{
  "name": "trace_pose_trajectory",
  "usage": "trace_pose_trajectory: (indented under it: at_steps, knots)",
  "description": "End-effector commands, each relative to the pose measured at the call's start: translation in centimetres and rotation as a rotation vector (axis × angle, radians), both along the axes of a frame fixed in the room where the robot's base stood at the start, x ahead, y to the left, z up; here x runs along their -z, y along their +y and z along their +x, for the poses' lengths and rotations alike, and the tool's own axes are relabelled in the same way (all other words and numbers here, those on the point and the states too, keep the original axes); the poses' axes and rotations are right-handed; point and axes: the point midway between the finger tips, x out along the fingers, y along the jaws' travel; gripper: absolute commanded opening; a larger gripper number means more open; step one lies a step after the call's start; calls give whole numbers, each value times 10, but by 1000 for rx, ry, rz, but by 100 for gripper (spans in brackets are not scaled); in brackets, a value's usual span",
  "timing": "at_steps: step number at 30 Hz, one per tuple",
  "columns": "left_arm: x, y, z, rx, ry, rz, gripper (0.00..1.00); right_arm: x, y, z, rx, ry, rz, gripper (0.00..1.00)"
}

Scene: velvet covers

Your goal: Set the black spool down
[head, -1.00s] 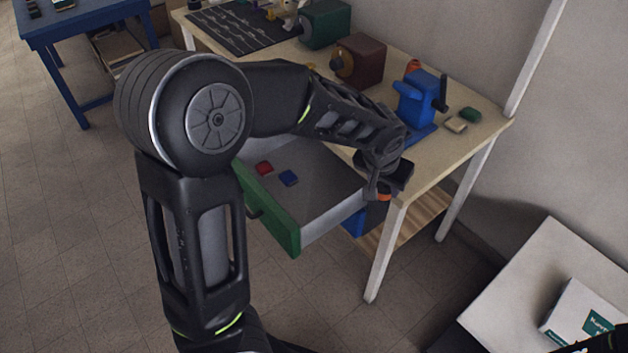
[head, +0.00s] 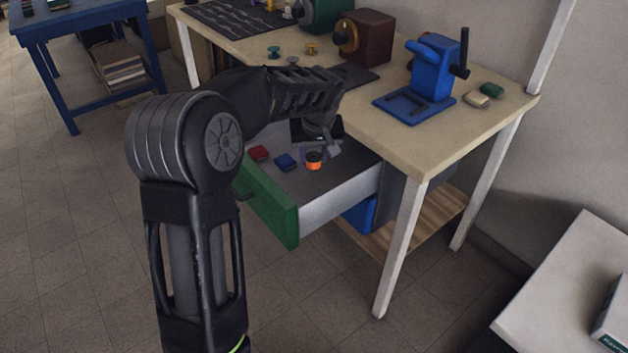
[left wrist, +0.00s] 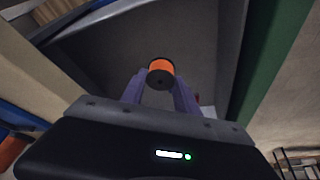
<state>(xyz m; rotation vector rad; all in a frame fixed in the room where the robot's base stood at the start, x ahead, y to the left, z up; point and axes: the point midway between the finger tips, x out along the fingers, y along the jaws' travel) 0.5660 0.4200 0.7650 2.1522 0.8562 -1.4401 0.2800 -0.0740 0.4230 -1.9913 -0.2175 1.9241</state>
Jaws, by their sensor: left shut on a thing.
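My left gripper (head: 313,154) is shut on a spool (head: 314,163) and holds it over the open drawer (head: 345,193). The spool has black ends and an orange winding. In the left wrist view the spool (left wrist: 161,72) sits between the tips of the two purple-grey fingers (left wrist: 159,88), with the drawer floor behind it. I cannot tell whether the spool touches the drawer floor. My right gripper is not in view.
The drawer has a green front (head: 270,207) and holds a red block (head: 258,153) and a blue block (head: 286,162). The workbench (head: 440,145) carries a blue clamp-like device (head: 432,75) and a dark red box (head: 366,38).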

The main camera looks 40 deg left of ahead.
Motion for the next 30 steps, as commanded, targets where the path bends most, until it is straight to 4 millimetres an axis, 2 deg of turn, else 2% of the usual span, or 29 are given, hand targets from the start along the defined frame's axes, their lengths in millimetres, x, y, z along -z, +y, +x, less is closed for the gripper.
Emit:
trace_pose_trajectory:
  at_steps: [2, 13, 23, 30]
  knots:
    - [7, 7, -1, -23, -1, 1, 0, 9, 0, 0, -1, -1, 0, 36]
    - [6, 9, -1, -31, 0, 0, 0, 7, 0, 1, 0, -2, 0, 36]
    - [51, 9, -2, -30, 2, 1, 0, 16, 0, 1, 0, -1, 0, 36]
    - [55, 9, -1, -30, 0, 1, 0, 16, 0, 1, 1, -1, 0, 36]
